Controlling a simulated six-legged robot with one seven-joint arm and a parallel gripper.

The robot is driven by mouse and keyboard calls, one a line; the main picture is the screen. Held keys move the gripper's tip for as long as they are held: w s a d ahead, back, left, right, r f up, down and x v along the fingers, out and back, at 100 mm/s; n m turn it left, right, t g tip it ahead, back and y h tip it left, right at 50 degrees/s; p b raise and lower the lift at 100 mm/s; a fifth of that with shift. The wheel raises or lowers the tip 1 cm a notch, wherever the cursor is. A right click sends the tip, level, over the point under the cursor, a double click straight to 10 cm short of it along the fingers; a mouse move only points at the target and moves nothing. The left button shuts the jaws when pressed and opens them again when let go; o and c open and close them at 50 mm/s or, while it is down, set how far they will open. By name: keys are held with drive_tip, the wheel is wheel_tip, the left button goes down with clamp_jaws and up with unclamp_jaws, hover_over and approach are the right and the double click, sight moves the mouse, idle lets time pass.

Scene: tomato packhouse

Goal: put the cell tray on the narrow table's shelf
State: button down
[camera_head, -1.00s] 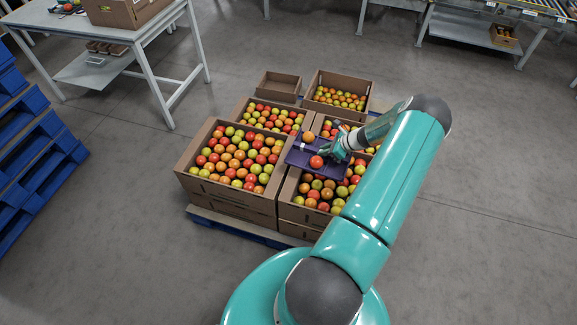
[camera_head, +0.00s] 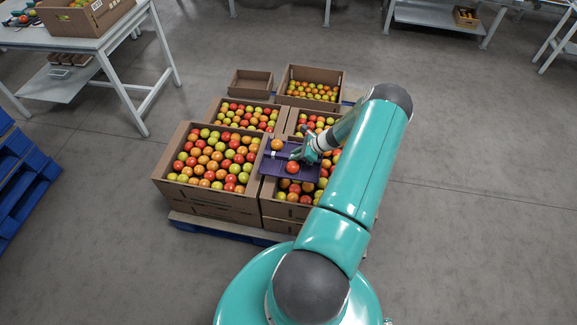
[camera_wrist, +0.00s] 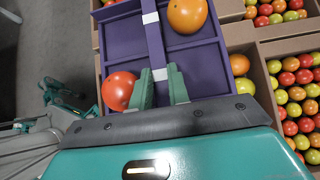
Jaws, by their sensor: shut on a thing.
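The purple cell tray (camera_head: 310,175) is over the front cartons of tomatoes, with an orange tomato and a red tomato in it. My gripper (camera_head: 299,155) is shut on the tray. In the wrist view, my gripper's green fingers (camera_wrist: 162,84) sit on both sides of the tray's middle divider (camera_wrist: 156,48). The tray also fills the top of that view (camera_wrist: 122,42). I cannot tell which table is the narrow one. A left table (camera_head: 85,42) has a low shelf (camera_head: 60,86), a back table has a low shelf (camera_head: 425,17), and another table (camera_head: 562,45) is partly cut off at right.
Tomato cartons (camera_head: 165,182) stand on a blue pallet (camera_head: 220,230). An empty carton (camera_head: 250,84) stands behind them. Small boxes (camera_head: 68,60) are on the left shelf, and a small crate (camera_head: 466,17) is on the back shelf. The floor at right is clear.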

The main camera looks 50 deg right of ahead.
sight(287, 161)
drive_tip(key=shift+w+a+f, duration=0.3)
drive_tip(key=shift+a+f, duration=0.15)
drive_tip(key=shift+f, duration=0.2)
drive_tip(key=shift+w+a+f, duration=0.3)
drive_tip(key=shift+a+f, duration=0.15)
drive_tip(key=shift+f, duration=0.15)
drive_tip(key=shift+w+a+f, duration=0.1)
drive_tip(key=shift+a+f, duration=0.05)
drive_tip(key=shift+f, duration=0.8)
drive_tip(key=shift+w+a+f, duration=0.1)
drive_tip(key=shift+a+f, duration=0.05)
drive_tip(key=shift+f, duration=0.8)
drive_tip(key=c, duration=1.3)
unclamp_jaws()
drive_tip(key=shift+c, duration=0.2)
